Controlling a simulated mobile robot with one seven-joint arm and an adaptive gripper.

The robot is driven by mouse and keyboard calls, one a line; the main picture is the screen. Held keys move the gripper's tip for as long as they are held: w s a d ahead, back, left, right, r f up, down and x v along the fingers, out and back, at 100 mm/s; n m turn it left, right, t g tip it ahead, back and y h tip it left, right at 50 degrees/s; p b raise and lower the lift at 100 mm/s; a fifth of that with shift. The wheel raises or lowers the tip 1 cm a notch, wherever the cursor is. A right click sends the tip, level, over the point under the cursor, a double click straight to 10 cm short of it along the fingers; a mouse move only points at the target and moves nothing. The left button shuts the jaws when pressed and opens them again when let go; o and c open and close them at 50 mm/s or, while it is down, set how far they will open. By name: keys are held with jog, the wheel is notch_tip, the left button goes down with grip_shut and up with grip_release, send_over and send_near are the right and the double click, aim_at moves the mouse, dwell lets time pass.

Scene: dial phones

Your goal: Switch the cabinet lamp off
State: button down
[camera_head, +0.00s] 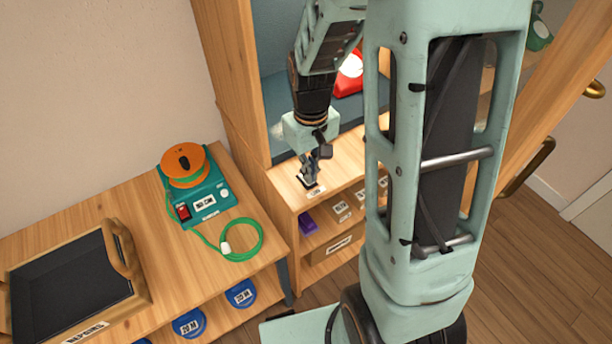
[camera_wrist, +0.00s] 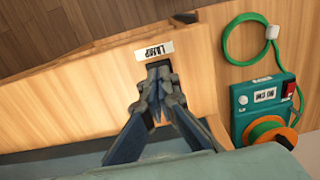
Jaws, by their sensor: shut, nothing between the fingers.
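My gripper (camera_head: 311,176) is shut and points down at the front edge of the cabinet's wooden ledge (camera_head: 345,163). A small black switch (camera_head: 303,183) lies at the fingertips. In the wrist view the fingertips of my gripper (camera_wrist: 158,74) are over the black switch (camera_wrist: 158,65) and hide most of it. I cannot tell whether they touch it or which way it is set. A white label reading "LAMP" (camera_wrist: 154,50) is beside the switch. The lamp itself does not show, and I cannot tell whether it is lit.
A red phone (camera_head: 348,76) stands in the cabinet, partly behind my arm. Labelled cubbies (camera_head: 341,208) are under the ledge. On the left table are a teal-and-orange cord reel (camera_head: 197,190) with a red switch and a dark wooden-framed tray (camera_head: 70,285). My arm hides much of the right side.

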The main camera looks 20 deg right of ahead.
jog(key=shift+f, duration=0.3)
jog(key=shift+r+p, duration=2.6)
jog(key=shift+r, duration=0.9)
